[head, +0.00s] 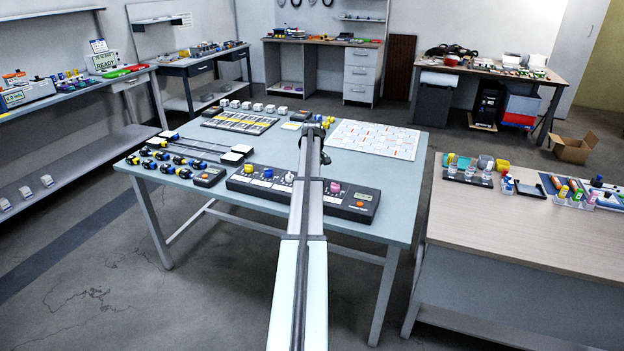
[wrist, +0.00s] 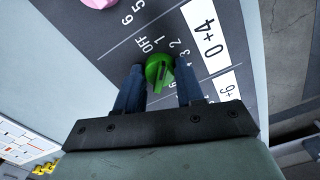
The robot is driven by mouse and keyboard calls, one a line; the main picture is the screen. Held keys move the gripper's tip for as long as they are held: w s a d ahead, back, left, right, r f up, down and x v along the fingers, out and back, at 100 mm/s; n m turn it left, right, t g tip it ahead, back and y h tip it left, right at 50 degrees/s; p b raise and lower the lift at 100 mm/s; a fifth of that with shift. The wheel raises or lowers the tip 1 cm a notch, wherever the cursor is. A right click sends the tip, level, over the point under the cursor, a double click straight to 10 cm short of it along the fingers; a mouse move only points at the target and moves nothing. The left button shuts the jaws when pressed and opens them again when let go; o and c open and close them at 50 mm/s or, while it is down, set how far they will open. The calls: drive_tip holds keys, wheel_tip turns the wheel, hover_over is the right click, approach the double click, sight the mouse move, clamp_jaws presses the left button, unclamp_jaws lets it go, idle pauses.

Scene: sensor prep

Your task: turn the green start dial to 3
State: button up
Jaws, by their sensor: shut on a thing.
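The green start dial (wrist: 157,66) shows in the wrist view on a dark panel face, with OFF, 2 and 3 printed along its upper side. My gripper (wrist: 160,78) has its two dark blue fingers on either side of the dial, shut on it. I cannot tell for sure which mark the dial points to. In the head view the dark control panel (head: 234,183) lies near the table's front edge. My arm crosses in front of it and hides the green dial and the fingertips.
A pink knob (wrist: 98,3) sits at the top left in the wrist view. Yellow (head: 249,169), blue (head: 268,173) and white (head: 290,177) knobs stand left of my arm. A white gridded sheet (head: 375,140) and several small parts lie elsewhere on the blue table (head: 395,222).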

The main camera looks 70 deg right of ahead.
drive_tip(key=m, duration=0.4)
drive_tip(key=shift+m, duration=2.5)
drive_tip(key=o, duration=1)
drive_tip(key=shift+o, duration=0.2)
wheel_tip(320, 180, up, 14)
drive_tip(key=shift+f, duration=0.1)
